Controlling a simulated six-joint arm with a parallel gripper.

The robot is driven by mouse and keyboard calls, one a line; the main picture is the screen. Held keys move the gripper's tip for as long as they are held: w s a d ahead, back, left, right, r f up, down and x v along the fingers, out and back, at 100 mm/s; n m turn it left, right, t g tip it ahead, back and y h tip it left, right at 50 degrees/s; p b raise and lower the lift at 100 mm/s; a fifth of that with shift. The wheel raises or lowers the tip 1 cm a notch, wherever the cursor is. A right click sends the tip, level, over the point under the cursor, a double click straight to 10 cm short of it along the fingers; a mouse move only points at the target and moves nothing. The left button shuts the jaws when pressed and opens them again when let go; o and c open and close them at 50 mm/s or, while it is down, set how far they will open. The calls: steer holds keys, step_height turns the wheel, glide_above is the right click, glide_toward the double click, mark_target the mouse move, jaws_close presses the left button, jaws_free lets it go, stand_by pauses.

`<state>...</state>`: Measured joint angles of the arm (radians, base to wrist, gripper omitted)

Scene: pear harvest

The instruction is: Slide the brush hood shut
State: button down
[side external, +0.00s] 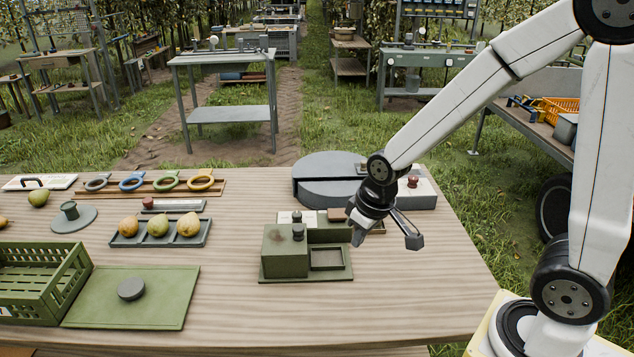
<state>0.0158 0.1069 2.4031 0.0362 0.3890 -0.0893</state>
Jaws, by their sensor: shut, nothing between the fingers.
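The green brush station (343,277) stands near the middle of the wooden table. Its boxy green hood (285,254) covers the left part, with a dark knob (298,231) at the hood's top right. To the right of the hood, a shallow open recess (326,259) with a brown inside is uncovered. My gripper (358,237) is shut and empty, pointing down just right of and behind the recess. It appears apart from the hood and knob; exact height and contact with the station's rear part are unclear.
Behind the station is a grey round-ended unit (325,190). To the left are a tray (118,240) with three pears, a green mat (160,310) with a grey disc, a green crate (62,290) and a ring rack (150,188). The table's front right is clear.

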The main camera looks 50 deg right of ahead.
steer(key=w+d+n, duration=0.1)
steer(key=w, duration=1.1)
steer(key=n+t+y, duration=0.1)
steer(key=n, duration=0.1)
glide_above(284, 233)
steer(key=s, duration=0.1)
steer(key=shift+s+d+f, duration=0.15)
steer(key=shift+s+f, duration=0.05)
steer(key=shift+f, duration=0.5)
steer(key=shift+f, duration=0.1)
steer(key=x, duration=0.9)
steer(key=shift+w+f, duration=0.1)
steer(key=shift+f, duration=0.2)
steer(key=shift+s+d+f, duration=0.15)
steer(key=shift+s+d, duration=0.1)
steer(key=shift+s, duration=0.7)
steer(key=shift+s+d+f, duration=0.1)
steer(key=shift+s+d, duration=0.15)
steer(key=shift+s, duration=0.65)
steer(key=s+d, duration=0.8)
steer(key=shift+s+d, duration=0.25)
steer(key=shift+s, duration=0.05)
